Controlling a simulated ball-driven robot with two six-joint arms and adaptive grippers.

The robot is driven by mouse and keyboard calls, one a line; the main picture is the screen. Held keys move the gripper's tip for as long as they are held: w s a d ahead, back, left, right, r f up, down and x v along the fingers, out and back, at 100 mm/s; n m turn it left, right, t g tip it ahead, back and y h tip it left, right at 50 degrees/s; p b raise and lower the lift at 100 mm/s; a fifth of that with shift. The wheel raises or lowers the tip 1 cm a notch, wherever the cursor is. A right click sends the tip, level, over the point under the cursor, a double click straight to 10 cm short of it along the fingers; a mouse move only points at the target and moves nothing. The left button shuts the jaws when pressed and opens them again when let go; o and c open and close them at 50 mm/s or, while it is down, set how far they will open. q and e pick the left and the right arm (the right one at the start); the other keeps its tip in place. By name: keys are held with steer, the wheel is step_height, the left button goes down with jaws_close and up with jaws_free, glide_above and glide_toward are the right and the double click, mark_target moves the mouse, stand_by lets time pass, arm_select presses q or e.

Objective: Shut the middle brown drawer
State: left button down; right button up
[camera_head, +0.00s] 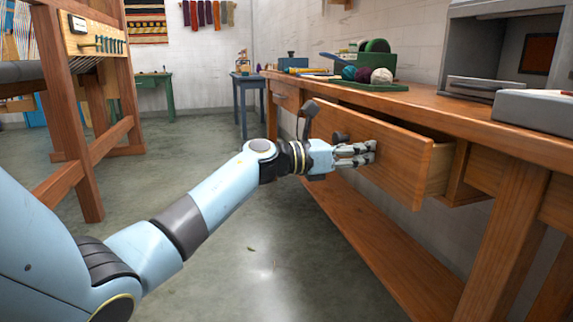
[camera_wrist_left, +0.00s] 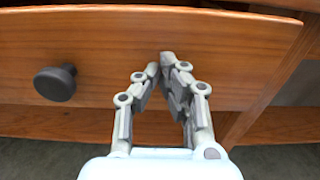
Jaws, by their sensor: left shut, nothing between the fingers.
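The middle brown drawer (camera_head: 408,160) stands pulled out from the wooden workbench, its front clear of the frame and its side wall showing at the right end. A dark round knob (camera_head: 341,137) sits on its front; it also shows in the left wrist view (camera_wrist_left: 55,83). My left gripper (camera_head: 372,152) is shut and empty, its fingertips at the drawer front to the right of the knob. In the left wrist view the fingertips (camera_wrist_left: 163,62) meet in front of the drawer front (camera_wrist_left: 225,50); whether they touch it I cannot tell. My right gripper is not in view.
The workbench top (camera_head: 440,108) carries a green tray (camera_head: 370,87) with wool balls and a grey open-fronted unit (camera_head: 500,50) at the right. A lower shelf (camera_head: 375,255) runs under the drawers. A wooden loom frame (camera_head: 85,110) stands at the left. The floor between is clear.

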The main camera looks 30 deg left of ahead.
arm_select(q)
steer(key=b+x, duration=0.1)
steer(key=x, duration=0.4)
steer(key=shift+w+d+f, duration=0.15)
steer(key=shift+w+d, duration=0.4)
steer(key=shift+w, duration=0.1)
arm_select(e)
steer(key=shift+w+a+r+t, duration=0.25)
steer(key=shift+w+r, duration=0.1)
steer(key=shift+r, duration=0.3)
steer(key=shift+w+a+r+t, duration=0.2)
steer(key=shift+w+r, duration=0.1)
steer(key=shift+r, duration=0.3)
arm_select(q)
steer(key=shift+w+r, duration=0.1)
steer(key=shift+r, duration=0.15)
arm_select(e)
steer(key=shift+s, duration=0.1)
